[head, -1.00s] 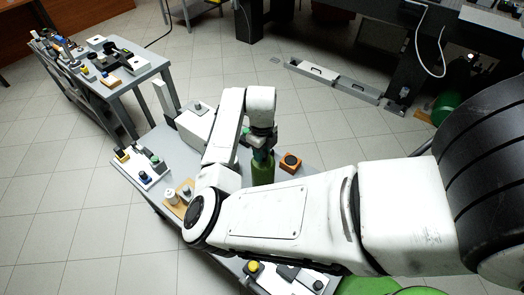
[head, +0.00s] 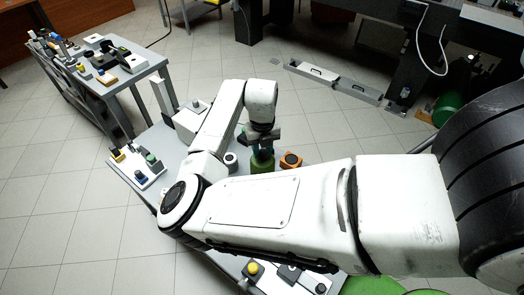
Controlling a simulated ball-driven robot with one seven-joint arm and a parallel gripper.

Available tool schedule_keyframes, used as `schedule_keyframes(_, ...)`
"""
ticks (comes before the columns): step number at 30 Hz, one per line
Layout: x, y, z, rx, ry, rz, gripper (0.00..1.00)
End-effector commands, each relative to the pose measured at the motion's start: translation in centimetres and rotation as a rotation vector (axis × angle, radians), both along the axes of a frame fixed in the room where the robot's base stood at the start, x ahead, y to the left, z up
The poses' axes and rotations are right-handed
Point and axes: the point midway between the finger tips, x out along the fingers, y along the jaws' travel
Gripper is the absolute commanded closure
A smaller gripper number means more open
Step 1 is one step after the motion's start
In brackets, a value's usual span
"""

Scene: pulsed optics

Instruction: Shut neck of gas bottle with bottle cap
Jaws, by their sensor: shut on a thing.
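The green gas bottle (head: 262,164) stands upright on the grey table in the head view. The near arm link hides its lower part. My gripper (head: 262,146) points down directly above the bottle, at its top. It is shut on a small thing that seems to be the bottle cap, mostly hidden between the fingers. The neck is hidden too, so I cannot tell whether cap and neck touch.
An orange block with a dark round top (head: 291,160) stands just right of the bottle. A white ring-shaped piece (head: 230,161) is to its left. A white board with several small parts (head: 138,167) lies at the table's left edge. A second bench (head: 119,75) stands further left.

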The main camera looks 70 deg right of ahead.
Motion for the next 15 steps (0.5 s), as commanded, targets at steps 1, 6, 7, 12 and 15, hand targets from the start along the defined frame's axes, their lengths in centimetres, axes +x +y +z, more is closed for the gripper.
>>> schedule_keyframes(1,0.09,-0.06,-0.32,-0.002,-0.003,-0.062,1.0)
schedule_keyframes(6,-0.04,-0.11,-0.03,-0.003,-0.001,-0.188,1.0)
schedule_keyframes(7,-0.06,-0.11,0.02,-0.003,0.001,-0.194,1.0)
schedule_keyframes(12,-0.08,-0.13,0.12,-0.003,0.001,-0.195,1.0)
schedule_keyframes(15,-0.07,-0.13,0.07,-0.003,0.001,-0.202,1.0)
